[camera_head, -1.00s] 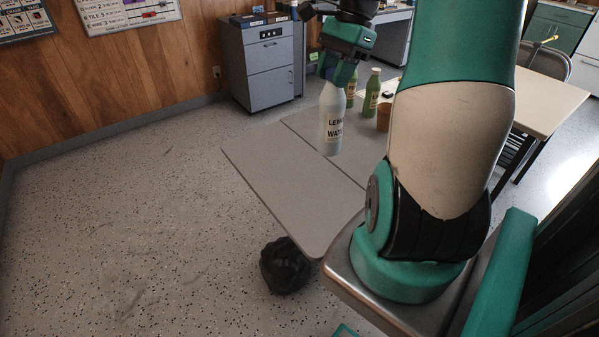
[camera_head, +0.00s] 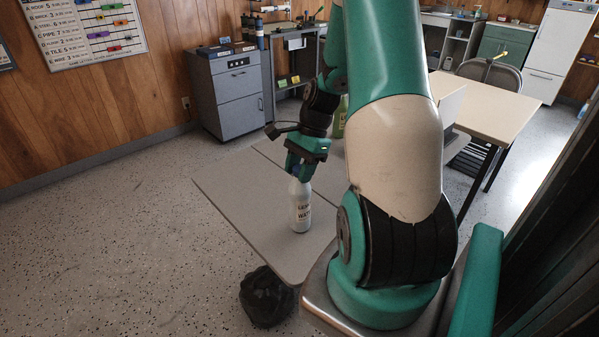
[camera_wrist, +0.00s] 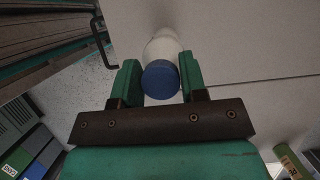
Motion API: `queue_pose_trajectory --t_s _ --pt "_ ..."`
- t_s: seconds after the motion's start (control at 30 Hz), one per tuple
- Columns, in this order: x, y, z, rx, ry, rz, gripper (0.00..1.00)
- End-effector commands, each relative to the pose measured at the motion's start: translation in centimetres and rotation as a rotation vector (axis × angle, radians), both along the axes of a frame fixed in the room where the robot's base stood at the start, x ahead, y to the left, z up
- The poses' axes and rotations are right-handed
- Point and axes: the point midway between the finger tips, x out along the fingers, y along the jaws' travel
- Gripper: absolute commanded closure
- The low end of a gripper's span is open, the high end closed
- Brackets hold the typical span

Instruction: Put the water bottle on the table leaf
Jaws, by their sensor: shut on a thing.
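The water bottle (camera_head: 301,206) is white with a dark-lettered label. It stands upright over the grey table leaf (camera_head: 232,192), left of the seam in the tabletop. Its base looks at or very near the surface; I cannot tell for certain that it touches. My gripper (camera_head: 299,176) points down and is shut on the bottle's top. In the wrist view, the bottle's blue cap (camera_wrist: 160,82) sits between my two green fingers (camera_wrist: 160,78), with the pale bottle body beyond it.
A green bottle (camera_head: 339,125) stands behind my arm on the table. A black bag (camera_head: 266,297) lies on the floor by the leaf's front corner. A grey cabinet (camera_head: 232,100) stands at the back. The leaf left of the bottle is bare.

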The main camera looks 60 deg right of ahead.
Motion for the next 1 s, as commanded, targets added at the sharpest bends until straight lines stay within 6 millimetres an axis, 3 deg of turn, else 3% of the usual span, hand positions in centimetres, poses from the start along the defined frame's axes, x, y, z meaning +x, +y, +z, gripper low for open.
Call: queue_pose_trajectory --t_s 0.27,0.3,0.4,0.77,1.0 --pt "0.0 0.0 -0.8 -0.001 -0.001 0.001 1.0" --pt "0.0 0.0 -0.9 -0.001 -0.001 0.001 0.58" --pt "0.0 0.0 -0.9 -0.001 0.0 0.001 0.35" --pt "0.0 -0.2 -0.4 -0.002 -0.002 0.0 0.34" --pt "-0.3 -1.9 3.5 -0.006 -0.004 -0.002 0.34"
